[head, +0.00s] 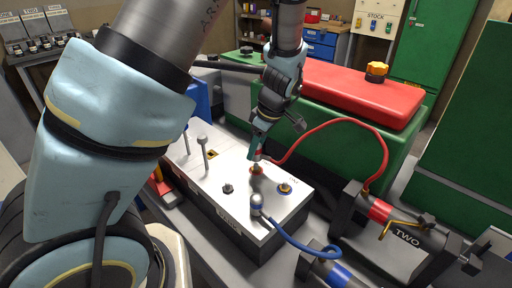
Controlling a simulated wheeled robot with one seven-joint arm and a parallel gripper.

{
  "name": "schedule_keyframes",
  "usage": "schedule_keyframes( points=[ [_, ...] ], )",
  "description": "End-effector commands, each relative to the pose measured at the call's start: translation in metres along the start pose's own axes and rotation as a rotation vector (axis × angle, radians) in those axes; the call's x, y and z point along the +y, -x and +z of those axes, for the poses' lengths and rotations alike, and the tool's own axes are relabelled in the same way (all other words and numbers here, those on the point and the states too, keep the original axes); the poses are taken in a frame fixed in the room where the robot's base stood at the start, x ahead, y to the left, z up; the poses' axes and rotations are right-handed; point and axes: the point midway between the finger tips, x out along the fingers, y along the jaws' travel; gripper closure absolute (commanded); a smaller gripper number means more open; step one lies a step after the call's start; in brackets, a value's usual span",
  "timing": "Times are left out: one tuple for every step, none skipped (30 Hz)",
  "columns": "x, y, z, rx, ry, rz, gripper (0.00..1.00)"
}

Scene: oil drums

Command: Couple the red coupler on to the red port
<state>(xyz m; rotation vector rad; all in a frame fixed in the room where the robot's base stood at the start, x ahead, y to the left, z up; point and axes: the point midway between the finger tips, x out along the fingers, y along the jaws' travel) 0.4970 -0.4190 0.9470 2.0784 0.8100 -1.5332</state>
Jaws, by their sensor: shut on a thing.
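My gripper (260,142) points down over the white-topped box (231,205) and is shut on the red coupler (258,155), whose body is partly hidden by the fingers. A red hose (335,122) arches from the coupler to the red-banded cylinder (379,209) marked TWO at the right. The red port (256,170) stands on the box top directly below the coupler in this view. The coupler looks upright or slightly tilted. I cannot tell whether it touches the port.
A blue coupler (257,204) with a blue hose (297,243) stands nearer on the box top. A yellow-and-blue ringed port (286,188), a dark fitting (228,188) and metal levers (204,146) stand around it. A green tank with a red lid (355,91) is behind.

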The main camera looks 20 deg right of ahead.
Motion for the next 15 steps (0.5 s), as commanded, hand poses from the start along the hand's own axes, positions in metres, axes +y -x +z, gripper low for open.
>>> schedule_keyframes(
  points=[
    [-0.0001, -0.0028, 0.0008, 0.000, 0.000, 0.000, 1.00],
    [-0.0001, -0.0038, 0.0011, 0.000, 0.000, -0.001, 1.00],
    [-0.0002, -0.0053, 0.0015, 0.001, 0.000, -0.001, 1.00],
    [-0.0002, -0.0062, 0.0017, 0.001, 0.000, -0.001, 1.00],
    [-0.0002, -0.0069, 0.0019, 0.001, 0.000, -0.001, 1.00],
    [-0.0002, -0.0076, 0.0021, 0.001, 0.000, -0.001, 1.00],
    [-0.0002, -0.0078, 0.0022, 0.001, 0.000, -0.001, 1.00],
    [-0.0001, -0.0078, 0.0022, 0.001, 0.000, -0.001, 1.00],
    [-0.0001, -0.0076, 0.0022, 0.001, 0.000, 0.000, 1.00],
    [-0.0001, -0.0075, 0.0022, 0.001, 0.000, 0.000, 1.00],
    [-0.0001, -0.0074, 0.0021, 0.001, 0.000, 0.000, 1.00],
    [-0.0001, -0.0073, 0.0021, 0.000, 0.000, 0.000, 1.00],
    [0.0000, -0.0073, 0.0021, 0.000, 0.000, 0.000, 1.00],
    [0.0000, -0.0073, 0.0022, 0.000, 0.000, 0.000, 1.00],
    [0.0000, -0.0073, 0.0022, 0.000, 0.000, 0.000, 1.00]
  ],
)
